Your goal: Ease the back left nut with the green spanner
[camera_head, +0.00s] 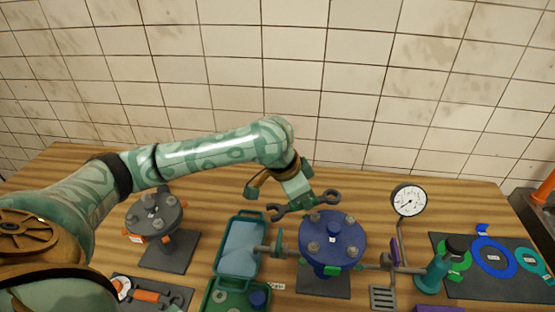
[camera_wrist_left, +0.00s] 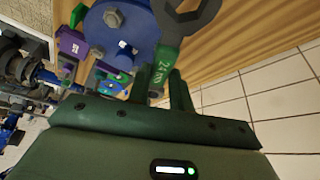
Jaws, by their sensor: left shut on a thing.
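My left gripper (camera_head: 302,202) is shut on the spanner (camera_head: 321,202), whose grey ends stick out to both sides just behind the blue flange. In the left wrist view the spanner's green, labelled middle (camera_wrist_left: 158,68) sits between the fingers (camera_wrist_left: 162,88), with one grey jaw (camera_wrist_left: 187,18) reaching out over the flange's edge. The blue flange (camera_head: 338,236) carries several nuts around its rim. The back left nut (camera_head: 315,217) is close below the spanner in the head view; I cannot tell whether they touch. My right gripper is not in view.
A grey flange stand (camera_head: 155,215) is at left. A gauge (camera_head: 408,200), pipe and teal bottle (camera_head: 436,273) stand at right, beside a dark mat (camera_head: 485,288) with coloured rings. A tiled wall (camera_head: 350,80) is behind.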

